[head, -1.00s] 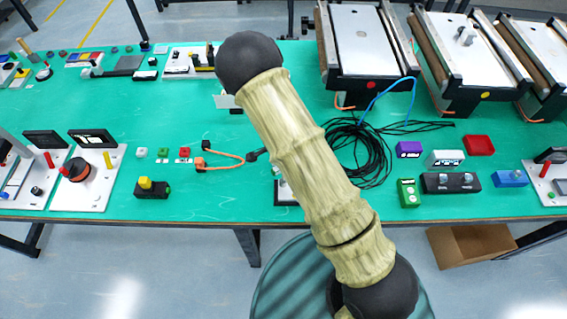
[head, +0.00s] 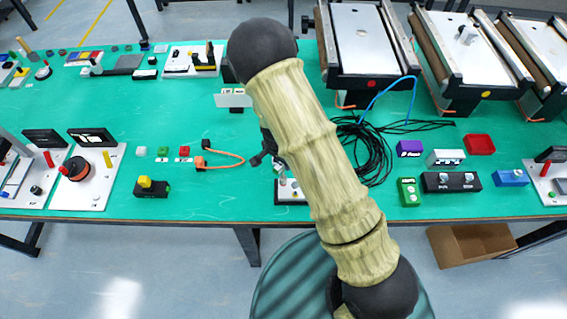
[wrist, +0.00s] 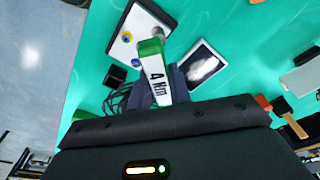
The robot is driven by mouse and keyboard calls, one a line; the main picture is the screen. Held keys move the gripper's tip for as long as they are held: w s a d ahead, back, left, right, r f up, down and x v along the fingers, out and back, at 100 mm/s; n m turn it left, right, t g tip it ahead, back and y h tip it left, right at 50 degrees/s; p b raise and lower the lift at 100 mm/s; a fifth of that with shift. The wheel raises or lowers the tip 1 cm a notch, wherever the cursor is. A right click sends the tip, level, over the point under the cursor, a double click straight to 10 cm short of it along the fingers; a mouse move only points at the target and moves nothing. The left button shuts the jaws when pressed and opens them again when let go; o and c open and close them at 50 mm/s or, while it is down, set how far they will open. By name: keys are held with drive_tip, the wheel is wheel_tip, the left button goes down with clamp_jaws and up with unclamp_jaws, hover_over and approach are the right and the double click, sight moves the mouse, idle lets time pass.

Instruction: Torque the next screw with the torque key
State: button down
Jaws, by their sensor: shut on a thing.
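The torque key (wrist: 157,75), white with green ends and "4 Nm" on it, is in my gripper (wrist: 162,92). The gripper is shut on it in the wrist view. The key's far end, with a grey metal tip (wrist: 158,32), is over or beside the right edge of a white plate; I cannot tell whether it touches anything. The white plate (wrist: 143,16) carries a yellow-ringed screw (wrist: 127,37) and a blue one (wrist: 135,62). In the head view the plate (head: 291,199) is partly behind my arm, and little of my gripper (head: 262,156) shows.
A coil of black cable (head: 368,160) lies right of the arm. An orange cable (head: 226,154) and small red, green and white blocks lie left. Purple (head: 409,149) and green (head: 408,192) boxes stand farther right. Conveyors (head: 365,50) fill the back right. The green table is clear at left centre.

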drive_tip(key=n+b, duration=0.1)
drive_tip(key=n, duration=0.4)
drive_tip(key=shift+f+y+b, duration=0.15)
drive_tip(key=shift+y+b, duration=0.15)
drive_tip(key=shift+b, duration=0.1)
drive_tip(key=n+b, duration=0.1)
drive_tip(key=n, duration=0.4)
drive_tip(key=shift+y, duration=0.3)
drive_tip(key=n, duration=0.5)
drive_tip(key=shift+r+y, duration=0.2)
drive_tip(key=shift+y, duration=0.2)
drive_tip(key=n+p, duration=0.1)
drive_tip(key=n, duration=0.2)
drive_tip(key=shift+a, duration=0.1)
drive_tip(key=shift+n, duration=0.8)
drive_tip(key=shift+f+b, duration=0.5)
drive_tip(key=shift+f, duration=0.2)
